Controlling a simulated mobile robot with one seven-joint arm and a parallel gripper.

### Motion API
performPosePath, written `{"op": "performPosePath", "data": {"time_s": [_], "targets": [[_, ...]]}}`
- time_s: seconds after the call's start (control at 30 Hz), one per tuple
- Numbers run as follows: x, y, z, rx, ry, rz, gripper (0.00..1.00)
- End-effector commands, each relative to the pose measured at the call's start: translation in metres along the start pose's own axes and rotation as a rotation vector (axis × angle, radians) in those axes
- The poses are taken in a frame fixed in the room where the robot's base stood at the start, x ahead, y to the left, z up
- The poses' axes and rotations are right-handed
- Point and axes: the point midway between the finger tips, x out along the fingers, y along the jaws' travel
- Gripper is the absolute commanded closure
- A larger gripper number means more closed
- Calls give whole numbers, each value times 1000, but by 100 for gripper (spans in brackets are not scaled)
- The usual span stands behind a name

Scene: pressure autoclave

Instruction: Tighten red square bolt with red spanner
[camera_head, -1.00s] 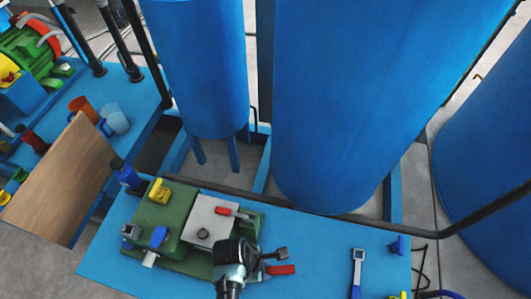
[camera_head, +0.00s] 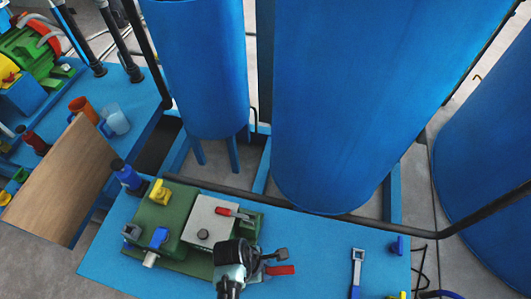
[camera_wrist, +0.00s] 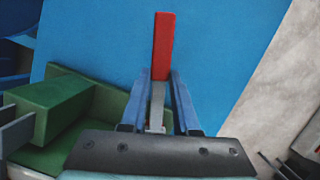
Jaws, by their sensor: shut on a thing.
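The red spanner shows in the head view as a red handle (camera_head: 281,269) pointing right, just beyond my gripper (camera_head: 263,262), low over the blue table. In the wrist view its red handle (camera_wrist: 162,45) points away from me. Its grey shank runs between the two fingers of my gripper (camera_wrist: 160,85), which is shut on it. The spanner's far end is hidden by the gripper. A red part (camera_head: 229,212) sits on the pale block of the green machine; I cannot tell whether it is the square bolt.
The green machine (camera_head: 146,214) with yellow and blue parts stands left of my gripper. A blue-handled spanner (camera_head: 357,268) lies to the right, past bare blue table (camera_head: 322,262). A blue knob (camera_head: 397,246) is at the right edge. Large blue tanks (camera_head: 345,110) rise behind.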

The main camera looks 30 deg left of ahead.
Motion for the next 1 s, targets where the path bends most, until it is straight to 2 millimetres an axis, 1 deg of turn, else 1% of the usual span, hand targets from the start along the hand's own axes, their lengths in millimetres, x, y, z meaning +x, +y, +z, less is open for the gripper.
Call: {"op": "performPosePath", "data": {"time_s": [0.87,0.9,0.97,1.0], "targets": [[22,1,-7,0,0,1,100],[21,1,-6,0,0,2,64],[20,1,-6,0,0,1,53],[20,0,-6,0,0,1,46]]}}
